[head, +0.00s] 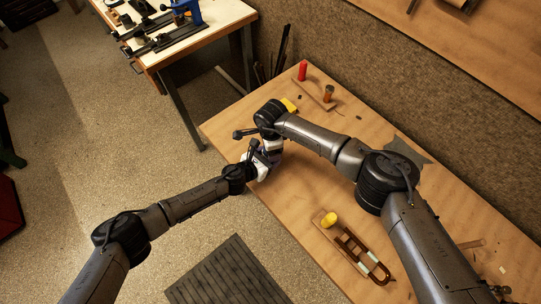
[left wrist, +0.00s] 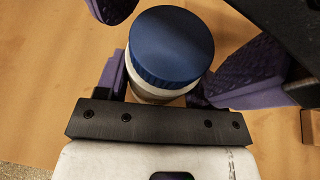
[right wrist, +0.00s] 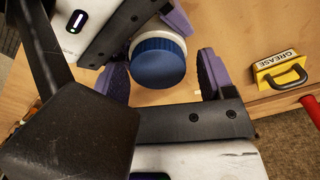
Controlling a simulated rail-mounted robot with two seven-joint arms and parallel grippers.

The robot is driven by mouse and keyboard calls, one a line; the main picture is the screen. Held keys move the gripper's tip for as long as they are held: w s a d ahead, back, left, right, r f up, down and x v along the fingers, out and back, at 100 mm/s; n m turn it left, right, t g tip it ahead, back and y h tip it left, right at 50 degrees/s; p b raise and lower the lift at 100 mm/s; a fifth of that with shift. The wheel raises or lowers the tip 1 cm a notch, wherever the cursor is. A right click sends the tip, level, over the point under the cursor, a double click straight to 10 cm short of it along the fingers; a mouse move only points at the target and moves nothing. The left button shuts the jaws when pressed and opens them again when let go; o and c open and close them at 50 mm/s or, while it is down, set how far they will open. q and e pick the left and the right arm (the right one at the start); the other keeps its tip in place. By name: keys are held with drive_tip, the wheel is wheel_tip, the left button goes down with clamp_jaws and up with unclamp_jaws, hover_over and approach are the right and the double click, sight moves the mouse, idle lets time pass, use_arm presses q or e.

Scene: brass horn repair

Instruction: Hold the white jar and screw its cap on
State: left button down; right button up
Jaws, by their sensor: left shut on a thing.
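The white jar (left wrist: 155,94) with its ribbed blue cap (left wrist: 171,46) stands between the fingers of my left gripper (left wrist: 165,88), which is shut on the jar body. The blue cap sits on top of the jar; how tightly it is seated cannot be told. In the right wrist view the cap (right wrist: 158,64) lies between the purple fingers of my right gripper (right wrist: 164,78), with a gap on the right side, so this gripper is open around it. In the head view both grippers meet near the table's left edge, and the jar is mostly hidden there.
A red cylinder (head: 302,70) and a copper-coloured one (head: 328,93) stand at the back. A board with a yellow piece (head: 330,219) and a tubular slide (head: 362,256) lies at the front.

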drive_tip(key=shift+s+r, duration=0.1)
drive_tip(key=shift+r, duration=2.15)
drive_tip(key=shift+o, duration=0.3)
wheel_tip(320, 180, up, 3)
drive_tip(key=n, duration=0.5)
drive_tip(key=shift+r, duration=0.15)
drive_tip(key=shift+f, duration=4.05)
drive_tip(key=shift+c, duration=0.4)
